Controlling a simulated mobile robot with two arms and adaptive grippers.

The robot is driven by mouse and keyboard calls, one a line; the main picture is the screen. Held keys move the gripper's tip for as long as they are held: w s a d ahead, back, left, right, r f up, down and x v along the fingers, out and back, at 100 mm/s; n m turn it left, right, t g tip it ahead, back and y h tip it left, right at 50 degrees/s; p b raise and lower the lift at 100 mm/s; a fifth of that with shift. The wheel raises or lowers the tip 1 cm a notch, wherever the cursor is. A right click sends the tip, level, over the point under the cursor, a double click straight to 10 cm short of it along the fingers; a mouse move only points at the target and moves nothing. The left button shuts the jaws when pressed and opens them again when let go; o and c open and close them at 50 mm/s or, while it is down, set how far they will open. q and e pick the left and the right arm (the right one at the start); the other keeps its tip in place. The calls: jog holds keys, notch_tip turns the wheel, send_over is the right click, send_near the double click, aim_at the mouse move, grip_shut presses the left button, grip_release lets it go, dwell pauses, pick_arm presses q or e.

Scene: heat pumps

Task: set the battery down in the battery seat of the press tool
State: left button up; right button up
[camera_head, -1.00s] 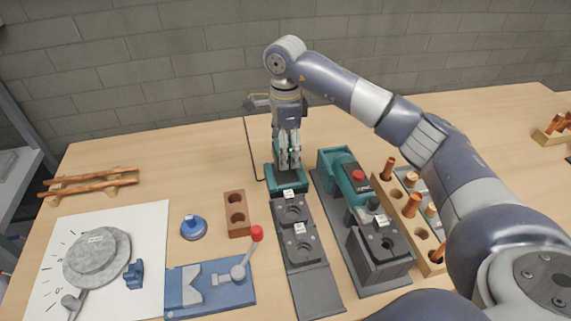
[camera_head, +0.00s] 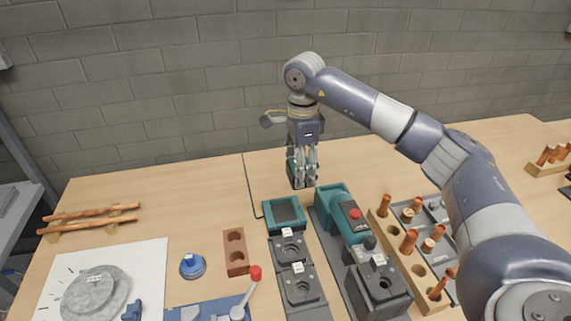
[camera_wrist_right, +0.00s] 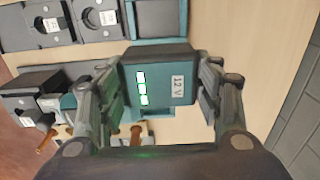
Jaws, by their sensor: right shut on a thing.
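My right gripper (camera_head: 302,165) is shut on the battery (camera_head: 301,178), held in the air above the back of the bench. In the right wrist view the battery (camera_wrist_right: 160,82) has a dark teal top, a "12 V" label and lit green bars. It sits between the two fingers. The press tool (camera_head: 342,218) is a teal body with a red button, on a dark base to the right of and below the gripper. Its battery seat cannot be made out clearly. My left gripper is not in view.
The teal charger cradle (camera_head: 284,213) stands empty left of the press tool. Dark fixtures with round recesses (camera_head: 291,250) lie in front of it. A wooden rack with copper fittings (camera_head: 419,268) is to the right. A brown block (camera_head: 236,250) stands left.

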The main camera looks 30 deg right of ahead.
pick_arm(q)
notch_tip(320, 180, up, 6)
jog(key=p, duration=0.4)
jog(key=shift+p, duration=0.3)
pick_arm(e)
jog(key=s+d+r, duration=0.1)
jog(key=s+d, duration=0.3)
jog(key=d, duration=0.4)
jog(key=shift+s+d+r, duration=0.25)
jog(key=shift+s, duration=0.1)
pick_arm(q)
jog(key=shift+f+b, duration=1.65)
jog(key=shift+b, duration=0.05)
pick_arm(e)
jog(key=shift+f, duration=2.3)
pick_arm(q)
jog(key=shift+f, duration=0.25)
pick_arm(e)
jog(key=shift+f, duration=0.35)
jog(key=shift+s+a, duration=0.1)
jog(key=o, duration=1.4)
